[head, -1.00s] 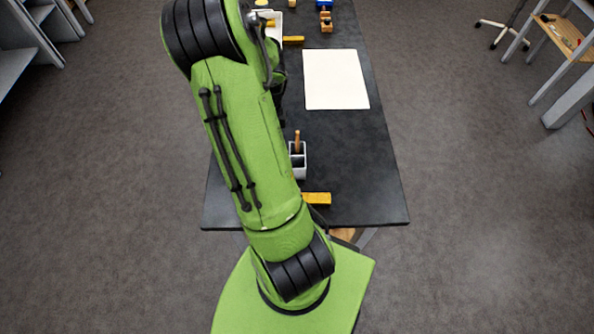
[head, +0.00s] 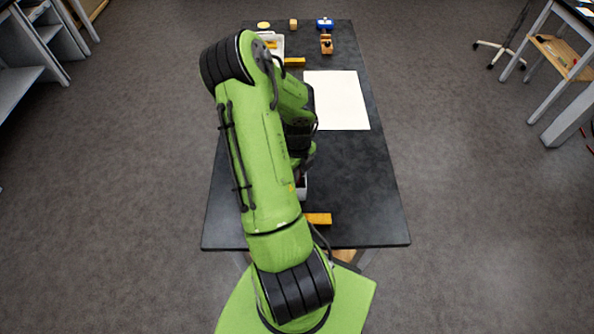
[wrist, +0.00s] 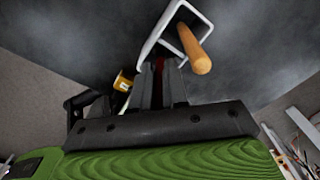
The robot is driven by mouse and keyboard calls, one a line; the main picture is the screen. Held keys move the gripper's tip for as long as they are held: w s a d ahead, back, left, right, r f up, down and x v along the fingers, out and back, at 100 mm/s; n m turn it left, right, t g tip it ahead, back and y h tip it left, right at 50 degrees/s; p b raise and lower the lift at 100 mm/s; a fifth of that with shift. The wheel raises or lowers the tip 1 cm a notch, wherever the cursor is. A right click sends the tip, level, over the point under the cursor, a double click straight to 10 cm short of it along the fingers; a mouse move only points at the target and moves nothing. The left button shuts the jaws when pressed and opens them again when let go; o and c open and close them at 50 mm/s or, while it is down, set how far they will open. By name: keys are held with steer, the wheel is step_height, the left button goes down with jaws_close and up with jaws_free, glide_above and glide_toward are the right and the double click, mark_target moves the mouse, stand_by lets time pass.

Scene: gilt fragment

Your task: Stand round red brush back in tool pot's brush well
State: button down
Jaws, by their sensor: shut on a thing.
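My gripper (wrist: 162,82) is shut on the round red brush (wrist: 158,68); only a narrow dark red strip of it shows between the dark fingers. The pale grey tool pot (wrist: 149,46) is just beyond the fingertips in the wrist view, with a wooden handle (wrist: 195,48) standing in one compartment. The brush is beside that compartment, at the pot's near side. I cannot tell whether its lower end is inside a well. In the head view my arm hides the gripper and most of the pot (head: 304,188).
A yellow-orange block (head: 318,219) lies near the table's front edge, close to the pot. A white sheet (head: 338,100) lies on the dark table (head: 365,200). A white tray (head: 276,43), another yellow-orange block (head: 294,62) and small items are at the back. The front right is clear.

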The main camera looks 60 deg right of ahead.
steer(key=shift+f, duration=0.15)
steer(key=c, duration=1.1)
jaws_free()
steer(key=shift+c, duration=0.2)
steer(key=shift+r, duration=0.2)
